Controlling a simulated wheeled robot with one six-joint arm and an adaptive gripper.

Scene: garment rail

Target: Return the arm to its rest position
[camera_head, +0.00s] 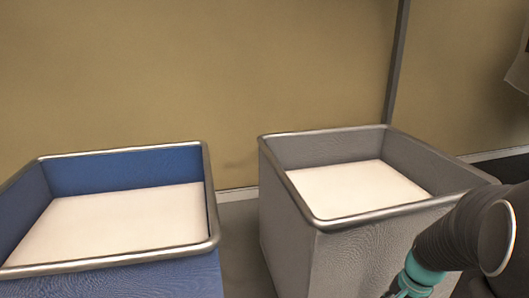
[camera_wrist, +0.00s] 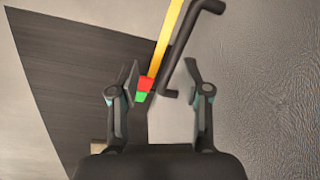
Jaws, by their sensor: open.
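In the wrist view my gripper (camera_wrist: 162,76) is open, its two dark fingers with teal joints spread apart. I see nothing held between them. A yellow strip (camera_wrist: 167,40) with a red and green end shows beyond the fingers, beside a black bar; I cannot tell what they belong to or whether the left finger touches them. In the head view my dark arm with a teal ring comes in at the lower right, in front of the grey bin (camera_head: 292,222). The fingers are not visible there.
A blue bin (camera_head: 125,170) with a metal rim stands at the left; its white bottom looks empty. The grey bin's white bottom also looks bare. A narrow floor gap (camera_head: 240,240) separates them. A tan wall (camera_head: 200,70) with a dark upright post (camera_head: 396,60) stands behind.

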